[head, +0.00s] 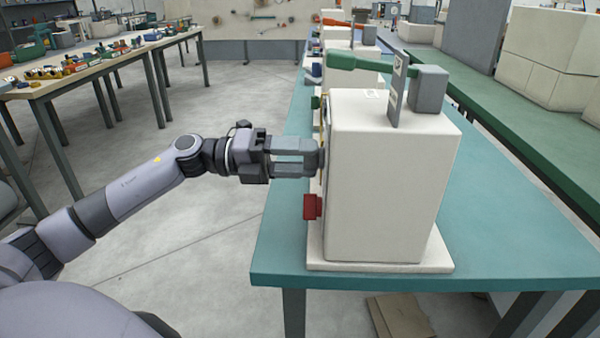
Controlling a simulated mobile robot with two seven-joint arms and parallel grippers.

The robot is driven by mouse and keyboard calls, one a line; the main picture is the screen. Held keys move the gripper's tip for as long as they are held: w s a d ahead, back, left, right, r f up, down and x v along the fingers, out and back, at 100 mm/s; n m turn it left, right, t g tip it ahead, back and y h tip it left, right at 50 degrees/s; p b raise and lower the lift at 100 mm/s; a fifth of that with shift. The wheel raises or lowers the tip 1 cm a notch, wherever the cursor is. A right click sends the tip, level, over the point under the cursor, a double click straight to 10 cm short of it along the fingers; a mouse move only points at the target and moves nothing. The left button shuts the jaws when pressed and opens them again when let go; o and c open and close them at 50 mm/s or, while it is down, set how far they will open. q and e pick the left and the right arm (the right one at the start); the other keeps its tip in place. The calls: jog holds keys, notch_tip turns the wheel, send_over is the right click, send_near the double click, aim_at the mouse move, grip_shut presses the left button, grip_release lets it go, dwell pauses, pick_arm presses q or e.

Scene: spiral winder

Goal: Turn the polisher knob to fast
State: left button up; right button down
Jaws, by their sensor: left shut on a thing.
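The polisher appears to be the cream-white box-shaped machine (385,185) on the teal table. A red block-like part (312,207) sticks out low on its left side. My left gripper (318,160) reaches the machine's left side, above the red part, with its fingertips at that face. It is shut on a small part there, which I take to be the knob; the fingers mostly hide it. The knob's setting and any markings cannot be read, as that face is seen edge-on. My right gripper is not in view.
A green handle (358,63) and a grey block (428,89) sit on top of the machine. More machines stand behind it on the teal table (510,225). A workbench with small parts (60,86) is at the left. Open floor lies between.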

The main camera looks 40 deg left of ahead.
pick_arm(q)
jog(key=shift+f+m+b, duration=0.1)
jog(key=shift+m+b, duration=1.7)
jog(key=shift+m, duration=0.1)
jog(key=o, duration=1)
jog(key=shift+o, duration=0.2)
jog(key=b+v, duration=0.1)
jog(key=v, duration=0.6)
jog(key=shift+a, duration=0.1)
jog(key=shift+a, duration=0.1)
